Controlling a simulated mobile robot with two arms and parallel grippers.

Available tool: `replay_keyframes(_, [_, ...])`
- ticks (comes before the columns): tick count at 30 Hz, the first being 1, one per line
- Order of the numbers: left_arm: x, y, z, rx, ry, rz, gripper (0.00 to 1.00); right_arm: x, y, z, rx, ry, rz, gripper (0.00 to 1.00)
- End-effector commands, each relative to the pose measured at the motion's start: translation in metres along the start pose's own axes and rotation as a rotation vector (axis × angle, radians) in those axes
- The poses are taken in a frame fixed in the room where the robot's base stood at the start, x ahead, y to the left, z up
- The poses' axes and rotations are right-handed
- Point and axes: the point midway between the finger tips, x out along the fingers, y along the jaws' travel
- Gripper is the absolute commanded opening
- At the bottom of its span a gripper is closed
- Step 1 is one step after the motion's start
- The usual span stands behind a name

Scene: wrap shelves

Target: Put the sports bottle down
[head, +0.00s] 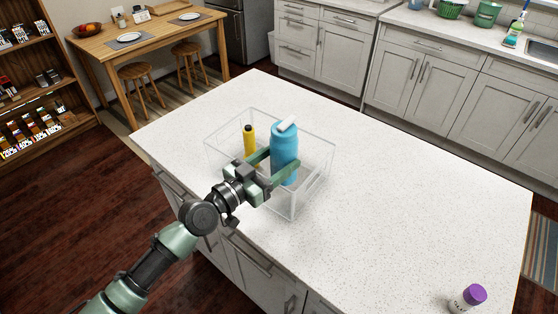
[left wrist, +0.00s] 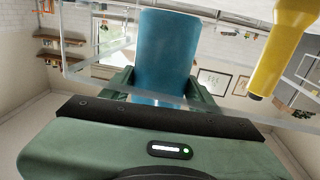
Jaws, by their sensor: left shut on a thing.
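The sports bottle (head: 284,147) is blue with a white cap and stands upright in the head view. My left gripper (head: 279,168) is shut on its lower part, one finger on each side. The bottle is within the outline of a clear bin (head: 292,206) on the island counter; I cannot tell whether its base touches the bin floor. In the left wrist view the blue bottle (left wrist: 167,52) fills the space between the green fingers (left wrist: 160,88). My right gripper does not show.
A yellow bottle (head: 249,142) with a dark cap stands in the bin, left of the blue one. A white bottle with a purple lid (head: 468,297) stands near the counter's front right.

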Motion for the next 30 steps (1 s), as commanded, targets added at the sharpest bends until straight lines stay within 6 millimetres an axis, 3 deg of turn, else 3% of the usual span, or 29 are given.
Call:
replay_keyframes(1, [-0.001,0.002,0.01,-0.002,-0.02,0.004,0.04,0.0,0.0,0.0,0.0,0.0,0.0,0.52])
replay_keyframes(2, [-0.002,0.002,0.012,-0.003,-0.024,0.005,0.66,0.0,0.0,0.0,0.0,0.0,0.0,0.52])
replay_keyframes(4, [-0.002,0.003,0.013,-0.003,-0.027,0.006,0.82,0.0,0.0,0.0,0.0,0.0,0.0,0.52])
replay_keyframes(14, [-0.002,0.004,0.015,-0.003,-0.033,0.009,0.82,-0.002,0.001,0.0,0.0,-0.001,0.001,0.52])
replay_keyframes(19, [-0.002,0.004,-0.003,-0.003,-0.032,0.009,0.82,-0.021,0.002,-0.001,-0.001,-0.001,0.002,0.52])
replay_keyframes(21, [-0.018,0.004,0.007,0.0,-0.033,0.008,0.82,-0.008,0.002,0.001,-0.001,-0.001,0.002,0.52])
replay_keyframes(30, [-0.086,0.002,0.002,0.001,-0.024,0.006,0.82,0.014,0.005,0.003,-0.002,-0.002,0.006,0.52])
